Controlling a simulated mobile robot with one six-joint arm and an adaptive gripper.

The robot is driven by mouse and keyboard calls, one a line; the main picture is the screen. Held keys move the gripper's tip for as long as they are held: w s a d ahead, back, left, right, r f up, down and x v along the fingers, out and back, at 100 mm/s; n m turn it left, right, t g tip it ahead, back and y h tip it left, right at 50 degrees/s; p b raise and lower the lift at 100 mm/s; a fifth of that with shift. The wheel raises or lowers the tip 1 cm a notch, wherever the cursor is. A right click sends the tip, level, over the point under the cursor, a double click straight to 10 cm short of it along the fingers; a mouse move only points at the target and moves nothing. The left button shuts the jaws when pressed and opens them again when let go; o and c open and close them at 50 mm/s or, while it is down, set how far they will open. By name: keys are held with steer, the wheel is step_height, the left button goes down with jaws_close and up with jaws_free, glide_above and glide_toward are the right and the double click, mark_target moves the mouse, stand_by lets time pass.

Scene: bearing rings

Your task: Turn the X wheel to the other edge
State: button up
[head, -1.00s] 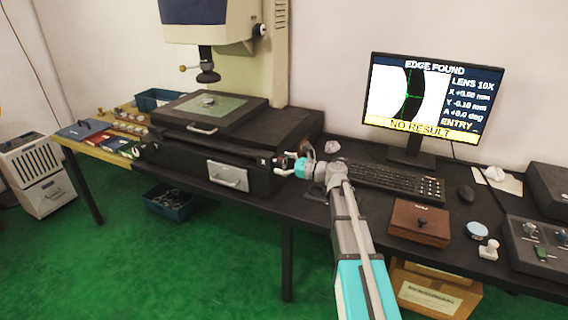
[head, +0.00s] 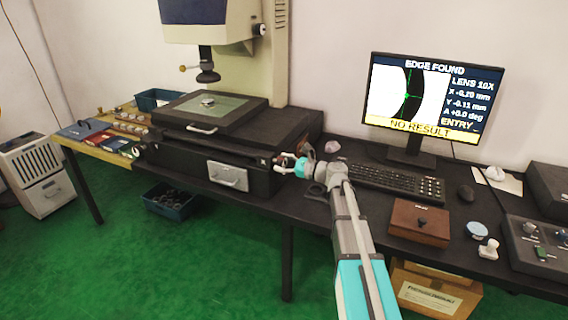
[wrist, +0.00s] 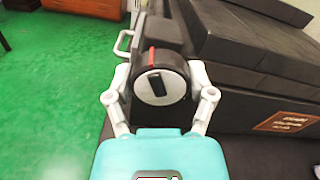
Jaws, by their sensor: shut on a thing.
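The X wheel (wrist: 160,84) is a round knob with a pale face, a dark bar and a red mark on its rim, in the middle of the wrist view. My gripper (wrist: 160,90) has a finger on each side of it and is shut on it. In the head view my gripper (head: 291,165) is at the right end of the black stage base (head: 200,165); the wheel is mostly hidden there. A small ring (head: 207,101) lies on the stage glass (head: 232,106). The monitor (head: 432,105) reads EDGE FOUND, NO RESULT, X -0.20 mm, Y -0.11 mm, ENTRY, with the crosshair on the dark band.
A keyboard (head: 385,185), mouse (head: 466,193) and wooden box (head: 420,222) are on the table right of my arm. A pale pink lump (head: 332,146) sits behind my gripper. The control box (head: 540,245) is at the far right.

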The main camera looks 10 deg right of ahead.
steer(key=shift+a, duration=0.1)
steer(key=n, duration=0.6)
steer(key=shift+s+n, duration=0.1)
steer(key=shift+n, duration=0.3)
steer(key=n, duration=0.3)
steer(key=shift+a+f+n, duration=0.1)
steer(key=shift+n, duration=2)
steer(key=o, duration=1.1)
